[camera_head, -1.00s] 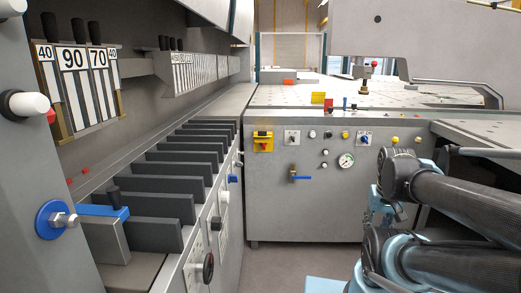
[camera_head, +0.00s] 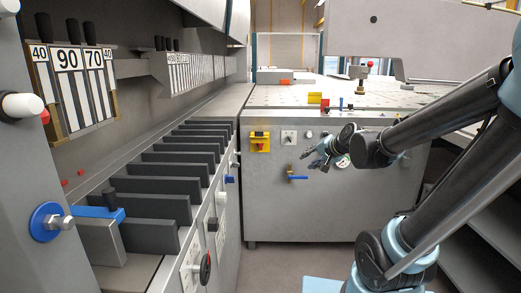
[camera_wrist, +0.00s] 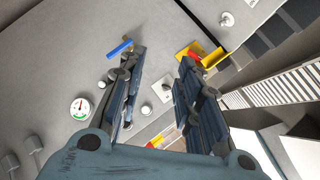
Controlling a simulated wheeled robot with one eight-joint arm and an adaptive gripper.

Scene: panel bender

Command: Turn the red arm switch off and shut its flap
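The switch is a yellow housing (camera_head: 260,141) with a red part (camera_head: 260,147) and a dark upper part, on the grey console front. In the wrist view its yellow housing (camera_wrist: 212,55) and red part (camera_wrist: 194,57) show at upper right, partly behind the right finger. Whether the flap is open and which way the switch is turned are too small to tell. My gripper (camera_head: 320,153) is to the right of the switch, in front of the console and apart from the switch. In the wrist view my gripper (camera_wrist: 162,62) has its fingers apart with nothing between them.
A blue lever (camera_head: 298,178) sits below and right of the switch. A selector (camera_head: 289,137) and a pressure gauge (camera_head: 343,161) are also on the console. Dark bender segments (camera_head: 165,185) line the left. Open floor (camera_head: 285,258) lies before the console.

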